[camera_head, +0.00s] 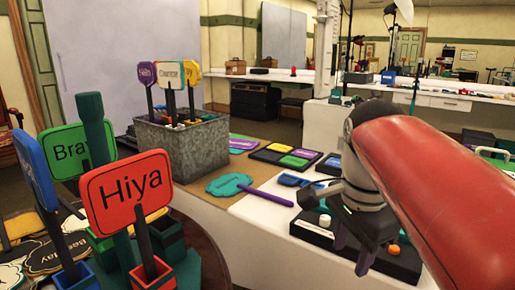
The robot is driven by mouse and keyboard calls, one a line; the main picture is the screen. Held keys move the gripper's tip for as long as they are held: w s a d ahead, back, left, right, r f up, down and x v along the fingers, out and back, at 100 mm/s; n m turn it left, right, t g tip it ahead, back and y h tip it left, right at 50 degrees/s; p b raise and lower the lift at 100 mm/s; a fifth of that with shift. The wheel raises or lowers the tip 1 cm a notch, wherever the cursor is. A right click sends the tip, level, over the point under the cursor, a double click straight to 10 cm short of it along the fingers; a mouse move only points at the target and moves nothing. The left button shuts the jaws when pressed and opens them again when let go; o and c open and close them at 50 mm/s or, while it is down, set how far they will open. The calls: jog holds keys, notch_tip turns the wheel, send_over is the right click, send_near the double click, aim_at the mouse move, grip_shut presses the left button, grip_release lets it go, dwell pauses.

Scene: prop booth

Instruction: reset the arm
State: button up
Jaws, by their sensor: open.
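My gripper (366,262) hangs at the end of my red arm, at the lower right of the head view. It points down in front of a dark device with an orange knob on the white counter. Its dark fingers are apart and I see nothing held between them. My arm is bent, with its red link filling the right side of the view and hiding part of the counter.
Signs stand at the left, among them a red "Hiya" sign (126,190). A metal bin (185,148) holds more signs on sticks. A dark device (405,262) sits below my gripper.

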jog(key=s+f+n+t, duration=0.4)
jog(key=s+f+n, duration=0.3)
jog(key=f+n, duration=0.6)
jog(key=shift+n, duration=0.5)
